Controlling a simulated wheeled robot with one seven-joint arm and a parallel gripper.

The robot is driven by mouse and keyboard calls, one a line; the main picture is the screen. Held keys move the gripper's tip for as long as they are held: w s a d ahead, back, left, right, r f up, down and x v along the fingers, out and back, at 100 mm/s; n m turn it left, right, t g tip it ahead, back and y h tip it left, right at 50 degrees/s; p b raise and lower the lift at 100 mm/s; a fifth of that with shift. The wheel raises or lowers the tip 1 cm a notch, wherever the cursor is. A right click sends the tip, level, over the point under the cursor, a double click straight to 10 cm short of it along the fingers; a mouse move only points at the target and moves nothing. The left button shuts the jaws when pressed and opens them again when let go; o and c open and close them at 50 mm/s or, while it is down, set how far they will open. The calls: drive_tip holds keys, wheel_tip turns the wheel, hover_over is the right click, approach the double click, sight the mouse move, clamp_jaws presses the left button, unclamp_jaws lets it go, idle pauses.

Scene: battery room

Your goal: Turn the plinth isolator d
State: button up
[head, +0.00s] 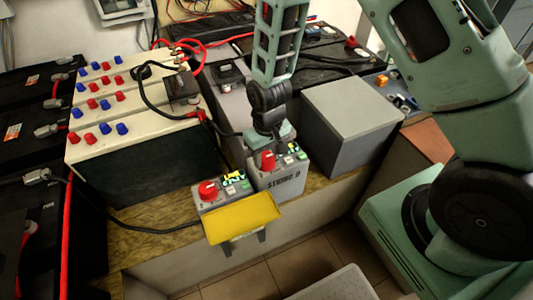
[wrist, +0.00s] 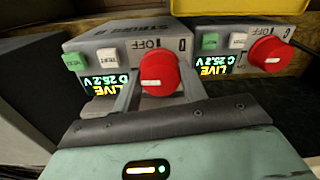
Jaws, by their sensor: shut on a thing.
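Isolator d is a grey box (head: 281,184) lettered STRING D on the plinth in the head view. Its red knob (wrist: 159,73) shows in the wrist view, with OFF and D printed behind it. A pale mark on the knob lies roughly level in that picture. Its small display (wrist: 105,83) reads LIVE and 25.2 V. My gripper (wrist: 160,86) is shut on the red knob, a finger on each side. In the head view my gripper (head: 268,147) hangs over the box from above and partly hides its top.
A similar box marked C (head: 207,208) stands close to the left, with its own red knob (wrist: 268,53) and LIVE display. A yellow panel (head: 243,219) is in front of it. A plain grey block (head: 350,125) stands right. Cabled batteries fill the left and back.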

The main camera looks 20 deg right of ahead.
sight(268, 156)
idle(0.4)
drive_tip(key=o, duration=1)
drive_tip(key=shift+c, duration=0.2)
drive_tip(key=shift+r, duration=0.1)
wheel_tip(268, 156, up, 17)
drive_tip(key=p, duration=0.1)
drive_tip(key=shift+d+r, duration=0.15)
drive_tip(key=shift+d, duration=0.1)
